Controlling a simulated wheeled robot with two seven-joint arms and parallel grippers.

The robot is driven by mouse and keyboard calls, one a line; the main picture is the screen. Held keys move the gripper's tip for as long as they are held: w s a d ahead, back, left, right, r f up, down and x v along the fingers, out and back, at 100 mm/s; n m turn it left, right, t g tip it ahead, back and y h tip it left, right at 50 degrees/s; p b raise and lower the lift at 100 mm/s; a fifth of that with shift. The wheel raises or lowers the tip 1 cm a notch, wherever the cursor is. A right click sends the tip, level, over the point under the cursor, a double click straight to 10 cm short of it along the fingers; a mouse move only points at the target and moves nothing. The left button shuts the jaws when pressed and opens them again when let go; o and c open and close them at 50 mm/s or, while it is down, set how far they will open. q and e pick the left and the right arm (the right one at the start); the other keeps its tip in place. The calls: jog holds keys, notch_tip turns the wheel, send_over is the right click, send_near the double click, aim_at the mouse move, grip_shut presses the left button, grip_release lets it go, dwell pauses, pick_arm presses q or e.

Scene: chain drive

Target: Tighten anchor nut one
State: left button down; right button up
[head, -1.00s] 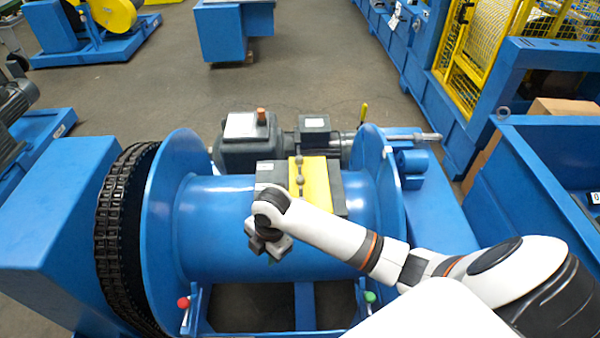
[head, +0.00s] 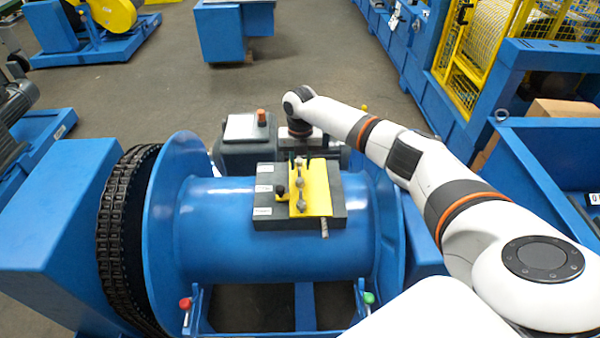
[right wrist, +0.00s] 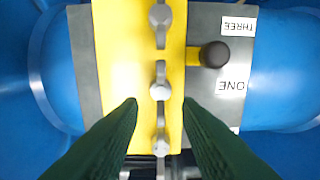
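The anchor plate is a dark grey block (head: 335,212) with a yellow strip (head: 318,190) on top of the blue drum. Grey winged nuts stand in a row along the strip: near (head: 301,206), middle (head: 299,184) and far (head: 299,162). In the right wrist view the label ONE (right wrist: 231,87) lies beside the middle nut (right wrist: 160,90) and THREE (right wrist: 238,26) nearer the top. My right gripper (right wrist: 160,104) is open and empty, its dark fingers either side of the nut row above the plate's far part. In the head view its fingers are hard to make out. My left gripper is out of view.
A dark knob (head: 281,190) sticks up beside the strip. A cable end (head: 325,228) pokes out at the plate's near edge. The blue drum (head: 230,225) has large flanges, with a black chain (head: 118,230) at left. A motor unit (head: 240,150) stands behind.

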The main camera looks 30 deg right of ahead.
aim_at(300, 174)
notch_tip(300, 174, down, 6)
jog(key=shift+c, duration=0.5)
jog(key=c, duration=0.5)
